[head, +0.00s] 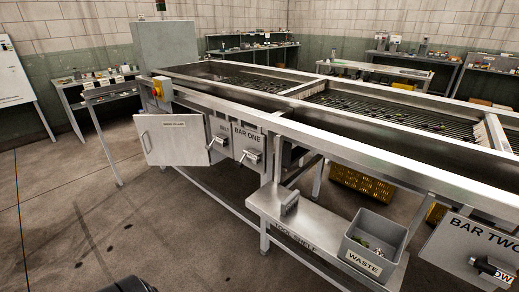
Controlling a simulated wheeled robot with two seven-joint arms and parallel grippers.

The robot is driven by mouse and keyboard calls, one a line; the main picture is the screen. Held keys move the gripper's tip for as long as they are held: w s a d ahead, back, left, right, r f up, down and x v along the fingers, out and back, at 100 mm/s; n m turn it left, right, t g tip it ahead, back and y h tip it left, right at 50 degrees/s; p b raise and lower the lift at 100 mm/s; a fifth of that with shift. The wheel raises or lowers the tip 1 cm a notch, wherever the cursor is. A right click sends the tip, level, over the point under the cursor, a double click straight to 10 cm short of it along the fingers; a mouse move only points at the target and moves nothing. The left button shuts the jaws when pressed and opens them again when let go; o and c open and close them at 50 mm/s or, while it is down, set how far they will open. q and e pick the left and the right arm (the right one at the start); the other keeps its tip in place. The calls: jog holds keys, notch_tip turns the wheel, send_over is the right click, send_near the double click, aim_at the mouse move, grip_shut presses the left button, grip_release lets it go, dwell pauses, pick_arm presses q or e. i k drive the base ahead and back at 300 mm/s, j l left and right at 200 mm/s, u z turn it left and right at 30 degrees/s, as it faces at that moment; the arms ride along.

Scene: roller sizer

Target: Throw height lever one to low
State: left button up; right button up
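The panel labelled BAR ONE (248,134) is on the near side of the sizer frame, left of the picture's middle. A grey lever handle (252,157) sticks out of its lower part; its exact setting is too small to read. Beside it on the left is a panel marked BELT with its own handle (217,143). The panel labelled BAR TWO (472,240) is at the right edge, with a dark-ended handle (493,271) low on it.
A grey cabinet door (172,140) stands out left of the panels. A tool shelf (272,203) juts out low, carrying a grey block (290,203) and a WASTE bin (372,244). Yellow crates (362,184) sit under the sizer.

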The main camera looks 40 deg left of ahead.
aim_at(238, 163)
jog(key=k+u, duration=0.1)
jog(key=u, duration=1.45)
jog(key=i+j+z, duration=0.1)
jog(key=i+j, duration=0.15)
jog(key=i+j+z, duration=0.1)
jog(key=i+j, duration=0.15)
jog(key=j, duration=0.2)
jog(key=i+j+z, duration=0.1)
jog(key=j, duration=0.3)
jog(key=i+j+z, duration=0.1)
jog(key=i+j, duration=0.2)
jog(key=j, duration=0.1)
